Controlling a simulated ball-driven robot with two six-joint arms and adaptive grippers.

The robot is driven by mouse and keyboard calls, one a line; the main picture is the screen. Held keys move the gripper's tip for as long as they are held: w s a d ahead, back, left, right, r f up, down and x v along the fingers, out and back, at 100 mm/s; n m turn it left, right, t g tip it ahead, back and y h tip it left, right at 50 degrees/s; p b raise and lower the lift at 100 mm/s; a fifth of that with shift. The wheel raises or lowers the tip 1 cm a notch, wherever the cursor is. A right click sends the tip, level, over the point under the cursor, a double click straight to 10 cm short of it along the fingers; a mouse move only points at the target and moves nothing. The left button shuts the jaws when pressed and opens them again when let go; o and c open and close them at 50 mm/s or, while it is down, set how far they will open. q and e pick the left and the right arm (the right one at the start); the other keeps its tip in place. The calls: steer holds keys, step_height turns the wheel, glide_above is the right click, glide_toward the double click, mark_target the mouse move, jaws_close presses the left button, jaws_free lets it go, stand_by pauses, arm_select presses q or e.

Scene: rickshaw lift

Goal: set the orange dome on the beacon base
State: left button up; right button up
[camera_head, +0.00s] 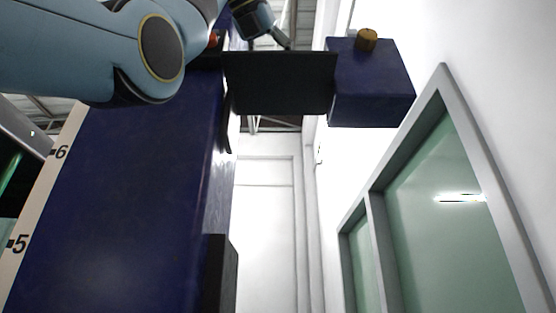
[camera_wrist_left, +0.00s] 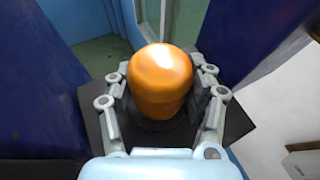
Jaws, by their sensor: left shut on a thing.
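The orange dome (camera_wrist_left: 160,75) is upright between the fingers of my left gripper (camera_wrist_left: 163,98) in the left wrist view, with a finger against each side. A dark round shape, possibly the beacon base (camera_wrist_left: 160,128), shows partly under the dome; I cannot tell whether they touch. Below is a black plate (camera_wrist_left: 235,122), which looks like the black shelf (camera_head: 280,85) in the head view. There, a wrist and finger, seemingly of my left gripper (camera_head: 281,40), show just above the shelf's edge. The dome is not clearly visible in that view. My right gripper is not in view.
A tall dark blue column (camera_head: 140,190) stands left of the shelf. A blue box (camera_head: 370,95) with an amber cylinder (camera_head: 367,40) on top adjoins its right. A grey-framed window (camera_head: 440,200) is on the right wall. Open space lies below the shelf.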

arm_select(q)
steer(key=shift+w+f, duration=0.1)
steer(key=shift+f, duration=0.1)
steer(key=o, duration=1)
steer(key=shift+w+a, duration=0.1)
steer(key=shift+o, duration=0.8)
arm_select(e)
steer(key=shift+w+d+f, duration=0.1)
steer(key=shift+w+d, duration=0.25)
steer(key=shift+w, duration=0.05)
